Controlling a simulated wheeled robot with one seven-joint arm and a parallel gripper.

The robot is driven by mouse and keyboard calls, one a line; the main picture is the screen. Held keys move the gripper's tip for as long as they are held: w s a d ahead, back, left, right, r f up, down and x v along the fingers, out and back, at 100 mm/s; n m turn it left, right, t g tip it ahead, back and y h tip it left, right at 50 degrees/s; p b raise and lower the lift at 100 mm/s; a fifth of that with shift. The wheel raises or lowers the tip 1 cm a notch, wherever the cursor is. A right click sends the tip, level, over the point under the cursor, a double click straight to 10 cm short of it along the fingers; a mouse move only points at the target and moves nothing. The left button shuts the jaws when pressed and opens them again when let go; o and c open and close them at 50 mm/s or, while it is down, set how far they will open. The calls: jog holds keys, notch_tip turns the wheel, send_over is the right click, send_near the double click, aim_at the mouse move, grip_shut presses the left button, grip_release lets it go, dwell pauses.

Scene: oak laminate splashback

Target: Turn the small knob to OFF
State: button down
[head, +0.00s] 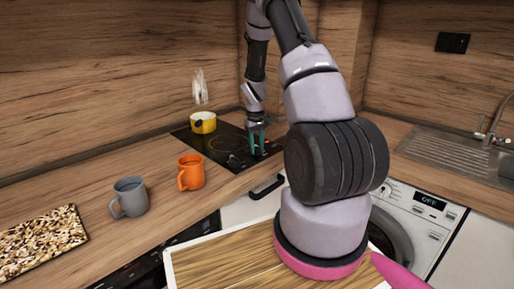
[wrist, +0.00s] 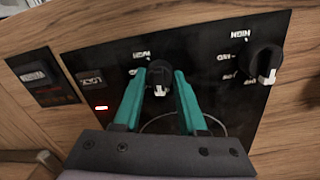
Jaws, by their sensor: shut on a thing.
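The small knob (wrist: 158,75) is black with a white pointer and stands on the black cooktop panel (wrist: 205,60). In the wrist view its pointer faces down, toward my gripper's palm. A HIGH label shows above it; I cannot make out an OFF label beside it. My gripper (wrist: 161,82) has teal fingers, one on each side of this knob, and is shut on it. In the head view my gripper (head: 258,142) is at the right end of the cooktop, and the small knob cannot be made out there. A larger black knob (wrist: 263,63) sits to the right in the wrist view, clear of the fingers.
A yellow pot (head: 203,122) with steam above it stands at the cooktop's back. An orange mug (head: 191,172), a grey mug (head: 130,196) and a tray of grainy pieces (head: 42,235) stand on the counter to the left. A red light (wrist: 101,108) glows on the panel.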

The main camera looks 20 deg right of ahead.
aim_at(256, 146)
jog(key=shift+n, duration=0.6)
jog(key=shift+c, duration=2.3)
grip_release()
notch_tip(256, 146, up, 11)
jog(key=shift+a, duration=0.25)
jog(key=shift+f, duration=0.1)
